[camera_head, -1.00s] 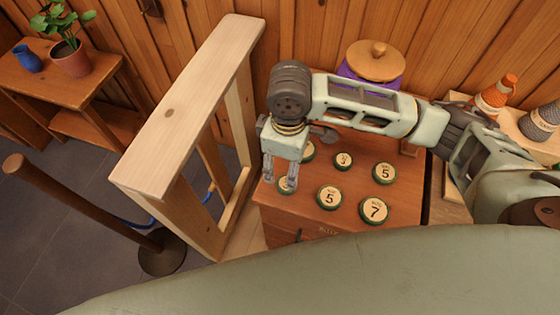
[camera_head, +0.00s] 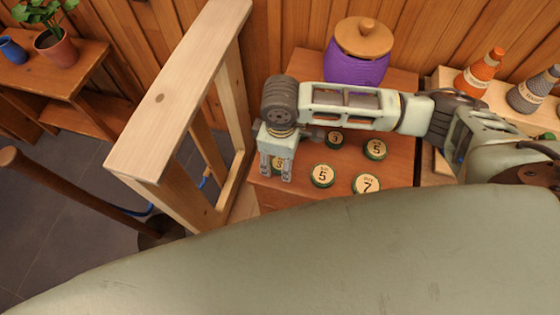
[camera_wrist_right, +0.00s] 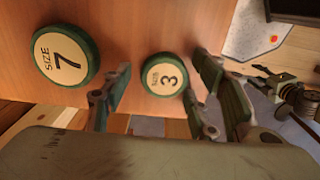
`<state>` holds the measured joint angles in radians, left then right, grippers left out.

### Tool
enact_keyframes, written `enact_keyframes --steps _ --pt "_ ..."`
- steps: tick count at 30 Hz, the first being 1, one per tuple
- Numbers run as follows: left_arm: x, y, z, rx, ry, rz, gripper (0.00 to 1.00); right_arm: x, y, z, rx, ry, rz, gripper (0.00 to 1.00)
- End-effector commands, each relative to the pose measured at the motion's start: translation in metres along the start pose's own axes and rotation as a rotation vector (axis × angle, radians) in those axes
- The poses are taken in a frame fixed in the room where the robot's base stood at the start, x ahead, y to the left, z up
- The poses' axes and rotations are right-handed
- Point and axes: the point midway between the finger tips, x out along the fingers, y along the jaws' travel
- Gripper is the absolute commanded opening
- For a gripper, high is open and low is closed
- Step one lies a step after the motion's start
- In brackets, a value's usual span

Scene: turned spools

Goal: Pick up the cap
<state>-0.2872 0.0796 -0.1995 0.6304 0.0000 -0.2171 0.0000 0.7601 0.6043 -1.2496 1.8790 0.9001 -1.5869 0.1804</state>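Several round caps with green rims and cream numbered faces sit on the brown wooden box top. My right gripper (camera_head: 276,178) points down at the box's left front corner. It is open, with one finger on each side of a size 3 cap (camera_head: 279,165), which the fingers partly hide. In the right wrist view this cap (camera_wrist_right: 164,74) lies between the open fingers (camera_wrist_right: 162,82), with gaps visible on both sides. A size 7 cap (camera_wrist_right: 66,54) lies to its left there. My left gripper is not in view.
Close by are caps marked 5 (camera_head: 322,175), 7 (camera_head: 366,184), 5 (camera_head: 375,149) and 3 (camera_head: 335,139). A purple jar (camera_head: 356,70) with a wooden lid stands behind. A wooden frame (camera_head: 180,95) rises just left of the box. Orange (camera_head: 481,74) and grey (camera_head: 534,92) spools stand right.

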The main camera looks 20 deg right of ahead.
Motion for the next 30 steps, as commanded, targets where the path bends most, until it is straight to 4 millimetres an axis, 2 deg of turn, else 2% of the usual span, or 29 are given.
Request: enact_keyframes --steps 2,9,20,23,28,30 --pt "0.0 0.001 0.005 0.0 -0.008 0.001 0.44 0.0 0.0 0.0 0.0 0.0 0.0 0.44" --pt "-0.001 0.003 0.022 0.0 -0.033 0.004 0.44 0.0 0.0 0.0 0.0 0.0 0.0 0.23" --pt "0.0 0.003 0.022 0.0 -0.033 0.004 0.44 -0.005 0.0 -0.001 0.001 0.001 0.001 0.22" --pt "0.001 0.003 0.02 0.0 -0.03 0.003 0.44 -0.013 0.0 -0.001 0.001 0.003 0.001 0.22" --pt "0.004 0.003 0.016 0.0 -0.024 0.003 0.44 -0.042 0.001 -0.002 0.0 0.005 0.001 0.22" --pt "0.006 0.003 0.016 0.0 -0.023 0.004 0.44 -0.049 0.01 0.015 0.007 -0.002 0.003 0.22"
